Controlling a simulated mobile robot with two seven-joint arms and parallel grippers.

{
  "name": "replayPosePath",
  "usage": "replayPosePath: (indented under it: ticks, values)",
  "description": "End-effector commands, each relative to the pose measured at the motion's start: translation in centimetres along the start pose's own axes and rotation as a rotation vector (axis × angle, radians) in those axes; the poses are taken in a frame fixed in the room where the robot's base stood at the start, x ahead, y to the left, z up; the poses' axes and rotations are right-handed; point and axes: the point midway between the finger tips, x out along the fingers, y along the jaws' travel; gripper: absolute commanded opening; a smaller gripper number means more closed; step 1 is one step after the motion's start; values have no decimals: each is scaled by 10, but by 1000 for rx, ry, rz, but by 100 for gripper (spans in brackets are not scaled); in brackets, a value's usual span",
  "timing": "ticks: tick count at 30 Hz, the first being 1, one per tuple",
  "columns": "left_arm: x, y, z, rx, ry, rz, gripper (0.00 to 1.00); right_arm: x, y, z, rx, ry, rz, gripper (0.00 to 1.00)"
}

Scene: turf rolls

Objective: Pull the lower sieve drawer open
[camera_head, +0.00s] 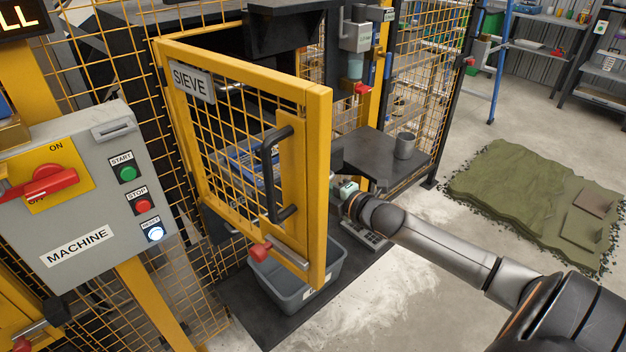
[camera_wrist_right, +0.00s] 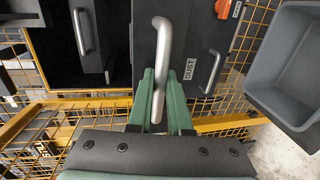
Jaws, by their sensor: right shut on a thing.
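In the right wrist view my right gripper (camera_wrist_right: 158,92) has its green fingers shut on a grey bar handle (camera_wrist_right: 162,40). The handle stands on a dark drawer front (camera_wrist_right: 143,35), which I take to be the lower sieve drawer; how far it is out I cannot tell. To its left in that view is another dark front with a bar handle (camera_wrist_right: 84,32). In the head view my right arm reaches in from the right, and its gripper (camera_head: 346,190) is partly hidden behind the open yellow door marked SIEVE (camera_head: 318,180). My left gripper is out of view.
Right of the held handle in the wrist view is a front labelled DUST (camera_wrist_right: 191,69). A grey bin (camera_head: 278,290) stands on the floor below the door. A dark shelf (camera_head: 375,152) with a grey cup (camera_head: 404,145) sits behind my gripper.

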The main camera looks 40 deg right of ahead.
Motion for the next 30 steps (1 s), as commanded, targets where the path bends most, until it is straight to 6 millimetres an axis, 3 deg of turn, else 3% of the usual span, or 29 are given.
replayPosePath:
  ticks: [14,15,22,30]
  values:
    - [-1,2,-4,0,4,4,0,-2,-1,1,0,-2,-2,0]
    - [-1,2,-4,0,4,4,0,-2,-1,1,0,-2,-1,21]
    - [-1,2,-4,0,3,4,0,-2,-1,0,0,-1,0,46]
    - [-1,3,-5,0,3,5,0,-2,0,0,0,-1,0,47]
